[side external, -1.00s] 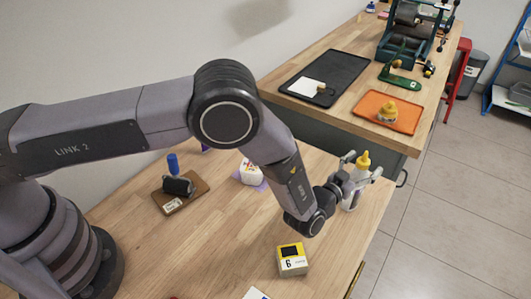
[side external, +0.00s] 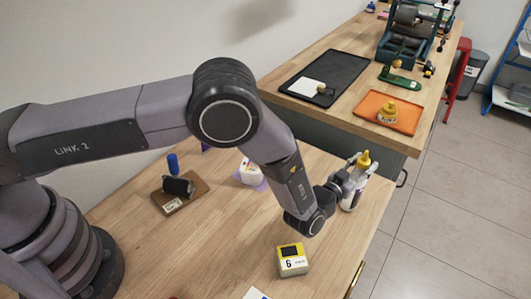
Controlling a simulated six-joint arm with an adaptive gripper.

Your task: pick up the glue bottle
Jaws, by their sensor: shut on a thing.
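The glue bottle (side external: 352,193) is white with a yellow nozzle cap and stands upright near the right edge of the near table, by the corner. My gripper (side external: 359,176) reaches it from the left at the upper part of its body. The fingers are shut on the bottle, one on its far side and the other partly hidden. It looks to be at table height; its base is hard to make out, so I cannot tell whether it touches the table.
A yellow and white box (side external: 292,261) sits on the near table (side external: 225,240). A brayer (side external: 178,186) lies on a brown board at the left, with a white container (side external: 251,172) behind my arm. The far bench holds a black tray (side external: 335,68) and an orange tray (side external: 370,102).

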